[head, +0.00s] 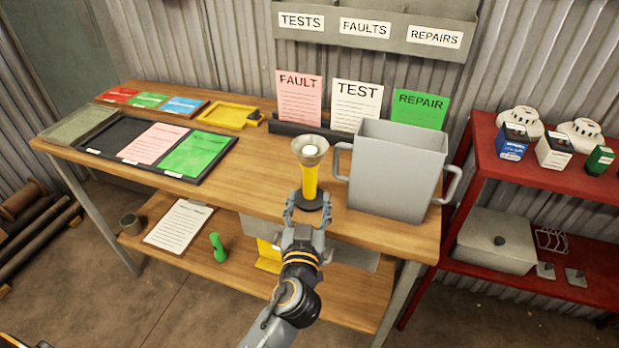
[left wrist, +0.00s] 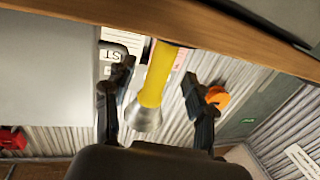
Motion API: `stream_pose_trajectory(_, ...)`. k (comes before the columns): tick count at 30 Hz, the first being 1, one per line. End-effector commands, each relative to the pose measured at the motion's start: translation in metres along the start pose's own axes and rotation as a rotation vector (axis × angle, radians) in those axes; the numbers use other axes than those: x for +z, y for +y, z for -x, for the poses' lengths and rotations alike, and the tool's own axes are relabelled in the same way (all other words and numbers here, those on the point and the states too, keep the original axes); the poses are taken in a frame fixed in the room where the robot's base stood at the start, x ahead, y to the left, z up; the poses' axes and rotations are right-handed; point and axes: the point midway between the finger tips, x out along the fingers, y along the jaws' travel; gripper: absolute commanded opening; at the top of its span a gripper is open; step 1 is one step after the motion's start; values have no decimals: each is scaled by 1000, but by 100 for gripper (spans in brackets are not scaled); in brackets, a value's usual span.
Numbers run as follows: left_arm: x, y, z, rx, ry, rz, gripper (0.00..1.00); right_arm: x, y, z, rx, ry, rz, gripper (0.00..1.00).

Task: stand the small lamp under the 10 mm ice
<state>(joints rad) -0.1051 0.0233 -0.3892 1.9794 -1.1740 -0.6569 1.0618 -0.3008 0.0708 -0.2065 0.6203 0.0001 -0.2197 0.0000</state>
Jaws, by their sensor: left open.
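The small lamp (head: 310,180), yellow with a flared grey metal head and a pale top, stands upright near the front edge of the wooden bench. My left gripper (head: 308,200) is in front of its lower part. In the left wrist view the lamp (left wrist: 156,75) shows between the two spread fingers of the left gripper (left wrist: 155,90), with gaps on both sides. The left gripper is open and holds nothing. My right gripper is not in view. I cannot make out anything marked as the 10 mm ice.
A grey two-handled bin (head: 395,170) stands close right of the lamp. FAULT, TEST and REPAIR cards (head: 357,105) stand behind it. A black tray (head: 105,140) with sheets and a yellow tray (head: 228,115) lie left. A red shelf (head: 484,150) stands at right.

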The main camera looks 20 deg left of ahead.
Motion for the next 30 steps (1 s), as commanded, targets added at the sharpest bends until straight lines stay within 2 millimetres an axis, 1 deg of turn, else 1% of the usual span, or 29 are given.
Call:
stream_pose_trajectory(5, -2, -1, -14, 0, 1, -3, 56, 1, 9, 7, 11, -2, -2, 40)
stream_pose_trajectory(9, -3, -3, -36, -1, 2, -5, 56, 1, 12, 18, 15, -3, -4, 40)
stream_pose_trajectory(13, 0, -3, -51, 1, 1, -2, 56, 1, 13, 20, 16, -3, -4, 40)
stream_pose_trajectory(16, 1, -3, -56, 1, 0, -1, 56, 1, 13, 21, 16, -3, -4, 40)
stream_pose_trajectory(22, 2, -3, -56, 1, -1, 0, 56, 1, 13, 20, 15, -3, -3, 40)
stream_pose_trajectory(23, 2, -3, -56, 0, -1, 0, 50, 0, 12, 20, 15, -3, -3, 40)
stream_pose_trajectory(24, 2, -3, -56, 0, -1, 0, 41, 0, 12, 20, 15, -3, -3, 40)
stream_pose_trajectory(26, 2, -3, -56, 0, -1, 0, 29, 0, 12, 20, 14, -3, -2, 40)
stream_pose_trajectory(27, 2, -3, -56, 0, -1, 0, 21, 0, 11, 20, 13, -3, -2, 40)
stream_pose_trajectory(29, 2, -3, -56, 0, -1, 0, 9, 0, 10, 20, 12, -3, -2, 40)
stream_pose_trajectory(30, 2, -3, -56, 0, -1, 0, 1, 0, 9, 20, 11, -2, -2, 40)
